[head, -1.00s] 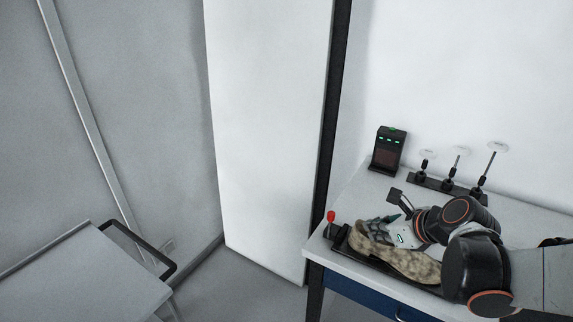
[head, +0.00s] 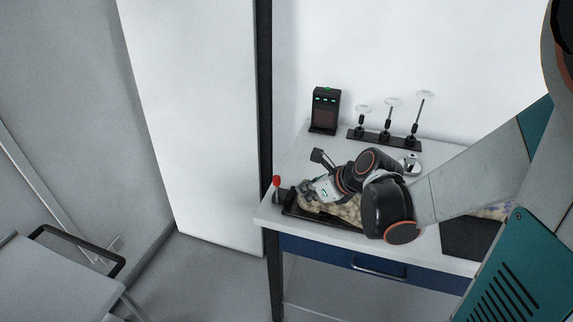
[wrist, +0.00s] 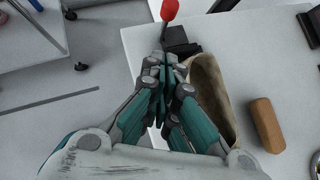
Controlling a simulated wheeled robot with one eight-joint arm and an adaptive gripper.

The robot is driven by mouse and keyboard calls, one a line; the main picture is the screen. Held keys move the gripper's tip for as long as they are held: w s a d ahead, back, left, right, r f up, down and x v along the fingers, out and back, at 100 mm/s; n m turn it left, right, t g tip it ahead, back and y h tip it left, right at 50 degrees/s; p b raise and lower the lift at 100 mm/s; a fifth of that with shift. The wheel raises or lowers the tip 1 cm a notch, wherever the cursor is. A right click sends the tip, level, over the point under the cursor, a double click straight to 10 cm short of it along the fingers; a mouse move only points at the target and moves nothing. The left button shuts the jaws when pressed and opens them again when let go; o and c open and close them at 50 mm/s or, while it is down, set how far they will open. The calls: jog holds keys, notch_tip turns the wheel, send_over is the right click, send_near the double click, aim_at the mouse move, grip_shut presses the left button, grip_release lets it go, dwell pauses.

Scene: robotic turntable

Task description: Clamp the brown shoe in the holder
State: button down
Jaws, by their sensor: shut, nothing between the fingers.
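The mottled tan-brown shoe (head: 345,211) lies in the black holder (head: 322,221) at the table's front left. My arm hides much of it in the head view. In the wrist view the shoe (wrist: 205,80) lies just right of my fingers, its opening facing the camera. The holder's lever has a red knob (head: 276,181), which stands at the holder's left end. The red knob (wrist: 169,10) also shows in the wrist view, beyond my fingertips. My gripper (wrist: 163,62) is shut and empty, its tips close to the lever's base; I cannot tell whether they touch it.
A black device with green lights (head: 325,111) and a rack of several upright tools (head: 385,137) stand at the back. A brown block (wrist: 265,125) lies right of the shoe in the wrist view. A dark mat (head: 465,238) is on the right. A grey cart (head: 55,275) stands left, across a floor gap.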

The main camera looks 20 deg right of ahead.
jog(key=b, duration=0.2)
send_near(277, 191)
notch_tip(277, 191, down, 3)
jog(key=shift+w+a+r, duration=0.15)
jog(key=shift+w+a, duration=0.05)
jog(key=shift+w, duration=0.3)
jog(key=shift+w+a+r, duration=0.15)
jog(key=shift+w+a, duration=0.05)
jog(key=shift+w, duration=0.3)
jog(key=shift+r, duration=0.1)
